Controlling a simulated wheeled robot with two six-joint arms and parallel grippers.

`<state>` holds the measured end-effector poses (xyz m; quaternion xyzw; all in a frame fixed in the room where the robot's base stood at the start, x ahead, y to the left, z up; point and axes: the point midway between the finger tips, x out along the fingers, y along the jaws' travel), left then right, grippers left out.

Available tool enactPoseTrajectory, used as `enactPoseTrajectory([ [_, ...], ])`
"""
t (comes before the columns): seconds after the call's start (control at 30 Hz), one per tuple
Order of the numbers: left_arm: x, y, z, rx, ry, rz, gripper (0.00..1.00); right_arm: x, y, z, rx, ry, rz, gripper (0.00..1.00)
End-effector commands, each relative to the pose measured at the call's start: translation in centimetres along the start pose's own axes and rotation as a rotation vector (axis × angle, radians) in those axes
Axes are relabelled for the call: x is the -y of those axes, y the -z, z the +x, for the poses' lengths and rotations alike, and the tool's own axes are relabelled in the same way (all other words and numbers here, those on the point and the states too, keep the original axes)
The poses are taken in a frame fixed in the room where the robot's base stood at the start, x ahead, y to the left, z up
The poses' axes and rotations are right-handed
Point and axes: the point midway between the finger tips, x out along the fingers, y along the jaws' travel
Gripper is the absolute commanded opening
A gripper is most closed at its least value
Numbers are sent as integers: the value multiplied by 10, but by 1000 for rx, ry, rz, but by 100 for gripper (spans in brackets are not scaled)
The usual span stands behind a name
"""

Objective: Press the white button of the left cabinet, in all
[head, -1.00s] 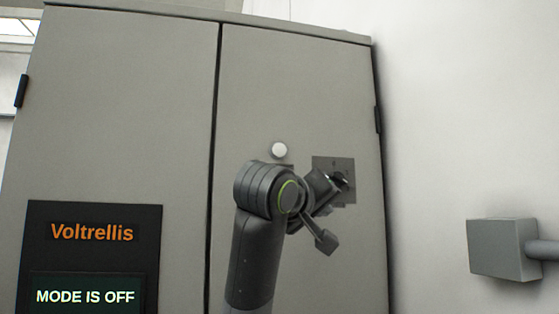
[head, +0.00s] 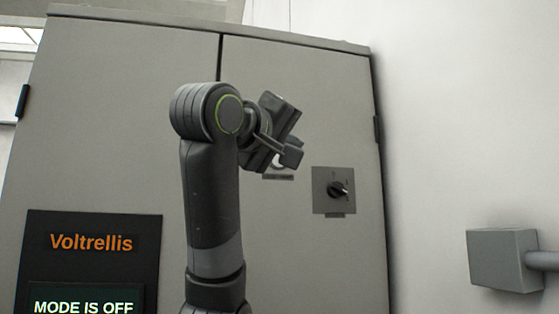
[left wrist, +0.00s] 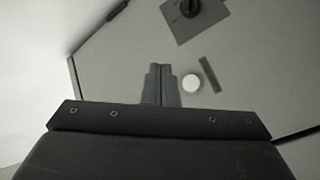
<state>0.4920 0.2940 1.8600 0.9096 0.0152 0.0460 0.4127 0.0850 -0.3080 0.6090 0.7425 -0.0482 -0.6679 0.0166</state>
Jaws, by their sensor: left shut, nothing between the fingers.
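The grey cabinet (head: 115,130) fills most of the head view. Its white button (head: 280,165) is mostly hidden there behind my left gripper (head: 284,158). In the left wrist view the button (left wrist: 191,83) shows clear as a white disc, just to the right of the shut fingers (left wrist: 159,70). The fingers hold nothing. They point toward the cabinet door; I cannot tell how far they are from its surface. My right gripper is in neither view.
A rotary switch on a dark plate (head: 322,195) sits right of and below the button. A dark label strip (left wrist: 209,75) is beside the button. A "Voltrellis" panel (head: 90,225) reads MODE IS OFF. A grey box (head: 495,260) is on the right wall.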

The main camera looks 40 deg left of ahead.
Motion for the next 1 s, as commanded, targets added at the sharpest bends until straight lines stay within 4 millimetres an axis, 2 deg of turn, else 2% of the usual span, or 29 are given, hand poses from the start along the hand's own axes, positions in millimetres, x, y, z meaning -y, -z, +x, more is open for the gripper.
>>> enactPoseTrajectory([
  [0.43, 29, 30, 40, -1, 5, -1, 0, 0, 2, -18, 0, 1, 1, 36],
  [0.6, 38, 38, 52, 0, 3, 0, 0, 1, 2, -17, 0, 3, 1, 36],
  [1.0, 43, 43, 59, -1, 0, 0, 0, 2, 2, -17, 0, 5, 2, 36],
])
